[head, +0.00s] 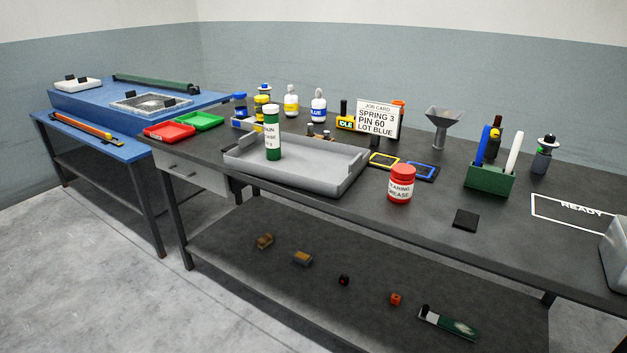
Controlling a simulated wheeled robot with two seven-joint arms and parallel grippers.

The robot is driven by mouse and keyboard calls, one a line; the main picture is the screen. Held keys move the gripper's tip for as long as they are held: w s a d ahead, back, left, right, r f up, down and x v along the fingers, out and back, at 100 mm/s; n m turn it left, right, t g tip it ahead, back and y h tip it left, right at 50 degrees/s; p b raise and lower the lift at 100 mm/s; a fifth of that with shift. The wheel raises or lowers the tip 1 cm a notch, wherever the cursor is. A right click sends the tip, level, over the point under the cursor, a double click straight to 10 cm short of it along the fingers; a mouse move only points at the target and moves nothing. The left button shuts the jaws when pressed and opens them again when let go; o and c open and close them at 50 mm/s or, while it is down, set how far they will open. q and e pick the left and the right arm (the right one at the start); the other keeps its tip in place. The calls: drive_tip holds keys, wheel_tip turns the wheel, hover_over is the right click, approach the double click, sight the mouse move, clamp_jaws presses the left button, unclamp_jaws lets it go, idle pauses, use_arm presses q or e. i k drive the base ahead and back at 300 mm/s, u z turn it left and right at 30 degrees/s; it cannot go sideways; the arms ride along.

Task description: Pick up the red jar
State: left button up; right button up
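The red jar (401,184) stands upright on the dark workbench (330,207), near its front edge. It has a red lid and a white label that reads in part "EARING GREASE". Nothing touches it, and open bench top lies around it. Neither of my grippers shows in the head view.
A grey tray (310,182) with a green bottle (272,135) stands left of the jar. Yellow and blue frames (422,171) lie just behind it. A small black pad (466,220) and a green holder (489,181) are to its right. A job card (377,121) stands farther back.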

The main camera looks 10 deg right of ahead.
sight(400, 191)
drive_tip(key=u, duration=0.75)
drive_tip(key=i, duration=0.9)
drive_tip(key=z, duration=1.3)
